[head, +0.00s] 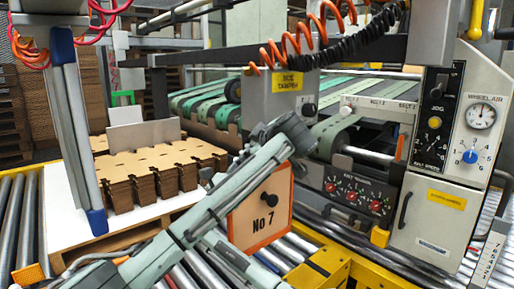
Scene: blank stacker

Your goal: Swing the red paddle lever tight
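I cannot make out a red paddle lever in the head view. A grey-green arm of mine rises from the lower left to the middle, in front of the orange-framed No 7 board (264,212). Its dark far end, which seems to be my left gripper (288,131), is near the grey box with the yellow label (288,82). Whether its fingers are open or shut cannot be told. More grey-green arm links show at the bottom, partly cut off by the frame. My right gripper is not identifiable in view.
Cardboard blanks (160,170) are stacked on a white-topped pallet at the left. A blue-tipped post (95,222) hangs before them. A control cabinet (440,210) stands right, beside a panel with red knobs (352,196). Rollers (15,225) and a yellow rail (318,262) run along the front.

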